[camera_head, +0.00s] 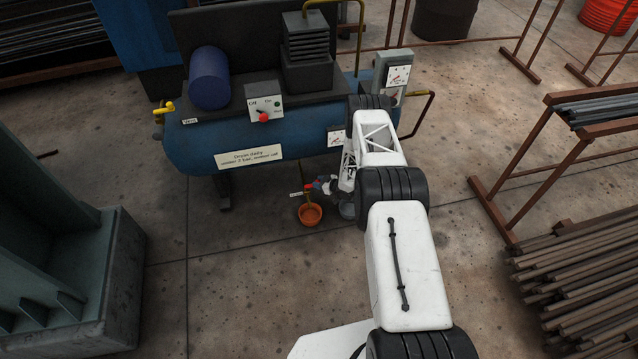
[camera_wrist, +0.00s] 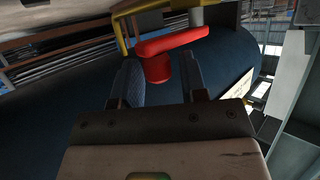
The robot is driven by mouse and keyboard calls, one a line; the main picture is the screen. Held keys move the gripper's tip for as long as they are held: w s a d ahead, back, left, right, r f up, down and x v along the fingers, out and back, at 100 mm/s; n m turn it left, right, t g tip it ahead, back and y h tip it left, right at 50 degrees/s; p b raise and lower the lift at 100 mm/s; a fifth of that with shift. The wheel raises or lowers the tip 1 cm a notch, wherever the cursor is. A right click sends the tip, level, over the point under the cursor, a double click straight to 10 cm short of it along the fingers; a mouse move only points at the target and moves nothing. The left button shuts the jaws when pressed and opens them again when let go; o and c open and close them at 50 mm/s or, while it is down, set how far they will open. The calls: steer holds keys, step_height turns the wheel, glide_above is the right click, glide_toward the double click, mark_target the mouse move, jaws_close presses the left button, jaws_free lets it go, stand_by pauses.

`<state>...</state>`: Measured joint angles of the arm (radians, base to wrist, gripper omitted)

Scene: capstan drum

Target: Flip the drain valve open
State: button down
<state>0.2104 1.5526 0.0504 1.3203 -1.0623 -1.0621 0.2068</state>
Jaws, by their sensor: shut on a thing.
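The drain valve's red handle (camera_wrist: 172,41) shows in the wrist view as a bar slanting up to the right, with a round red knob (camera_wrist: 158,69) at its lower left end. My gripper (camera_wrist: 160,76) has one finger on each side of this knob and is shut on it. In the head view my gripper (camera_head: 324,186) is small, low under the blue tank (camera_head: 200,145), just above an orange bowl (camera_head: 310,215). The valve there is mostly hidden by my gripper. A brass-yellow pipe (camera_wrist: 121,32) runs beside the handle in the wrist view.
A grey switch box with a red button (camera_head: 263,117) and a white notice (camera_head: 248,156) are on the tank. A yellow-handled valve (camera_head: 164,107) is at its left end. A rack of bars (camera_head: 590,105) stands right; a green machine base (camera_head: 75,280) stands left. Floor between is clear.

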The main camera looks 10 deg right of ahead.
steer(key=shift+s+r+m+t+h, duration=0.1)
steer(key=shift+m+t+h, duration=0.2)
steer(key=shift+m+t, duration=0.1)
steer(key=s+a+m+h, duration=0.1)
steer(key=a+m+h, duration=0.1)
steer(key=m+h, duration=0.3)
steer(key=s+a+m+h, duration=0.2)
steer(key=m+h, duration=0.3)
steer(key=h, duration=0.1)
steer(key=s+a+m+h, duration=0.2)
steer(key=a+m+h, duration=0.1)
steer(key=m+h, duration=0.3)
steer(key=shift+r, duration=0.1)
steer(key=shift+a+m+g+h, duration=0.1)
steer(key=shift+m+g+h, duration=0.2)
steer(key=shift+m+h, duration=0.25)
steer(key=shift+r+h, duration=0.1)
steer(key=shift+h, duration=0.15)
stand_by(0.3)
steer(key=c, duration=0.9)
jaws_free()
steer(key=shift+s+f, duration=0.2)
steer(key=shift+s, duration=0.1)
